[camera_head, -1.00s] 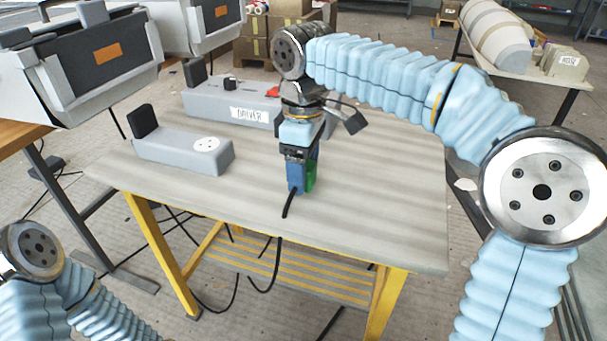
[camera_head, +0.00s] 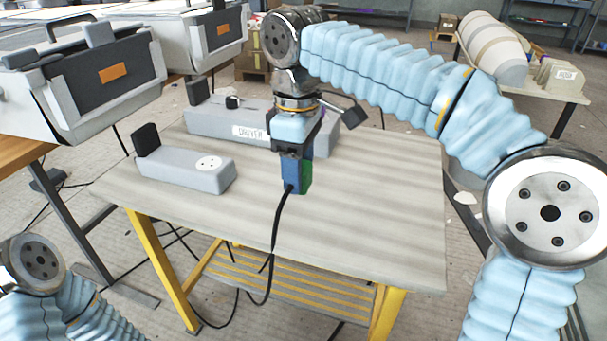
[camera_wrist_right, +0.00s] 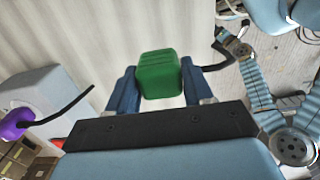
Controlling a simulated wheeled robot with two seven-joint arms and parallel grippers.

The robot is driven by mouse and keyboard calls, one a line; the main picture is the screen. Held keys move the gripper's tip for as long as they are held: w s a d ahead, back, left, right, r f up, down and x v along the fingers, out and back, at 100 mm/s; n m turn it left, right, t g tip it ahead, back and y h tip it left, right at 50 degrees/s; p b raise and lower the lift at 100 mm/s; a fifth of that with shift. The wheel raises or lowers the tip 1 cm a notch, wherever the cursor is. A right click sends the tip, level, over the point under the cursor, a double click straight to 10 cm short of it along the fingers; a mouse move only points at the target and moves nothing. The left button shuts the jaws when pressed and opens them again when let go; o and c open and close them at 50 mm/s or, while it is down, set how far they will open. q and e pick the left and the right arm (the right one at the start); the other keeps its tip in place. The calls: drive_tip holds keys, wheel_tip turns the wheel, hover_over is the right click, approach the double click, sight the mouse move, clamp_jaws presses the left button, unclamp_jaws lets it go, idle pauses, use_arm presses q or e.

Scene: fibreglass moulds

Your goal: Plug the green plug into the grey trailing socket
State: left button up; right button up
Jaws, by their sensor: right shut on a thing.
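The green plug (camera_head: 306,178) is between the blue fingers of my right gripper (camera_head: 297,172), which is shut on it. In the right wrist view the green plug (camera_wrist_right: 160,72) shows between the two fingers (camera_wrist_right: 157,90). A black cable (camera_head: 275,235) hangs from it over the table's front edge. The grey trailing socket (camera_head: 170,170) is a long block on the table, left of the gripper and apart from it. Its round white socket face (camera_head: 209,163) is on top at its right end. My left gripper is out of view; only part of that arm shows at bottom left.
A grey box labelled DRIVER (camera_head: 215,120) stands behind the socket, partly hidden by my right wrist. The table (camera_head: 375,215) is bare at right and front. Grey-and-black cases (camera_head: 85,80) stand at left. A table with moulds (camera_head: 540,88) is at back right.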

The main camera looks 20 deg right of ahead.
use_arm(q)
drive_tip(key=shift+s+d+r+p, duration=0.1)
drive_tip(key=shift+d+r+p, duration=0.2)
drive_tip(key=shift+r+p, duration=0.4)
use_arm(e)
drive_tip(key=s+a+r, duration=0.7)
drive_tip(key=s, duration=0.2)
drive_tip(key=shift+s, duration=0.2)
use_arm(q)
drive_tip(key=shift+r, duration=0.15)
use_arm(e)
drive_tip(key=shift+r, duration=0.15)
